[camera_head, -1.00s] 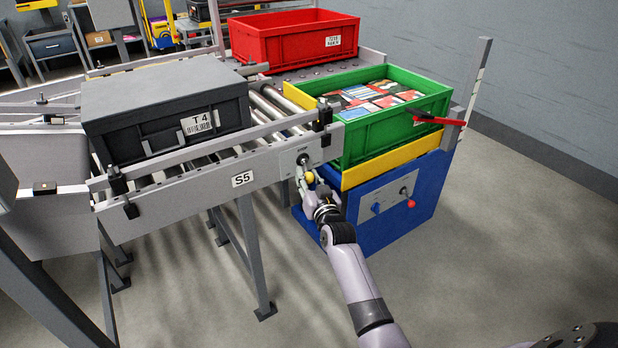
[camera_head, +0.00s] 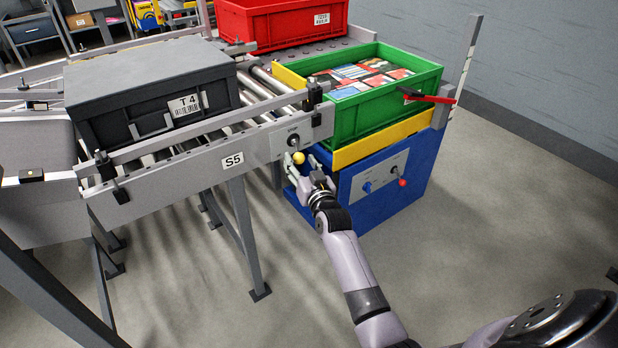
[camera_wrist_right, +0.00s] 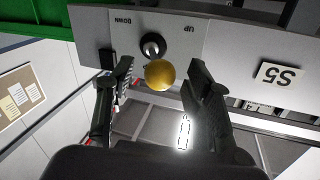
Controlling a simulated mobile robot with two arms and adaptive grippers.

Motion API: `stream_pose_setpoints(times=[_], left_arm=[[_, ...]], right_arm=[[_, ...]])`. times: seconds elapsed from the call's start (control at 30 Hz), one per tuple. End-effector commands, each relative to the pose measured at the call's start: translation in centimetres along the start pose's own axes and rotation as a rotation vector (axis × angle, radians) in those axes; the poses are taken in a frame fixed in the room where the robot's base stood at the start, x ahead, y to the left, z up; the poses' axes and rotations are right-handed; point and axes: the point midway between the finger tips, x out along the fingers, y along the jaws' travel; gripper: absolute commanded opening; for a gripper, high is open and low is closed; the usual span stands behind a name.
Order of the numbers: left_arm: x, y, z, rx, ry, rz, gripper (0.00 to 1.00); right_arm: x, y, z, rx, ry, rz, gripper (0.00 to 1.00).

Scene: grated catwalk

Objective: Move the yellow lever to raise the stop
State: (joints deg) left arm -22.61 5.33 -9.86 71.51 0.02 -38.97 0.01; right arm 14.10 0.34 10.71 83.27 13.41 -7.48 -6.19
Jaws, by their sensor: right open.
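The yellow lever's round knob (camera_head: 298,158) sits just below its dark pivot (camera_head: 293,141) on a grey plate on the side of the conveyor marked S5. In the right wrist view the knob (camera_wrist_right: 160,74) lies between the two fingers, beside the pivot (camera_wrist_right: 152,46); the plate reads UP and DOWN, upside down. My right gripper (camera_head: 303,168) is open at the knob, with no clear contact on either side. In the wrist view its fingertips (camera_wrist_right: 160,70) stand apart from the knob. Which part is the stop, I cannot tell. My left gripper is not in view.
A dark lidded crate T4 (camera_head: 150,95) stands on the rollers. A red crate (camera_head: 270,25) is behind. The floor in front is open.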

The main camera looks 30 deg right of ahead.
Motion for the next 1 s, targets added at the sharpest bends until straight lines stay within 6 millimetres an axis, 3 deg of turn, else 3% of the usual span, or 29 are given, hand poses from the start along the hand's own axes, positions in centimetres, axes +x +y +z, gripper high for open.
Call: stream_pose_setpoints(times=[0.2, 0.43, 0.63, 1.0], left_arm=[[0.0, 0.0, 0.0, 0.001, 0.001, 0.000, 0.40], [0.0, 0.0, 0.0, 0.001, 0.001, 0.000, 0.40], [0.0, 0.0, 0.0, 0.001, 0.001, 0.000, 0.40], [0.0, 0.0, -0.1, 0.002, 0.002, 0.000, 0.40]], right_arm=[[-4.8, 0.0, 0.2, 0.000, -0.003, 0.001, 0.47], [-8.6, 0.0, 0.1, 0.001, -0.001, 0.000, 0.47], [-9.8, -0.1, 0.0, 0.001, -0.001, 0.000, 0.47], [-9.8, -0.1, 0.0, 0.001, 0.000, 0.000, 0.47]])
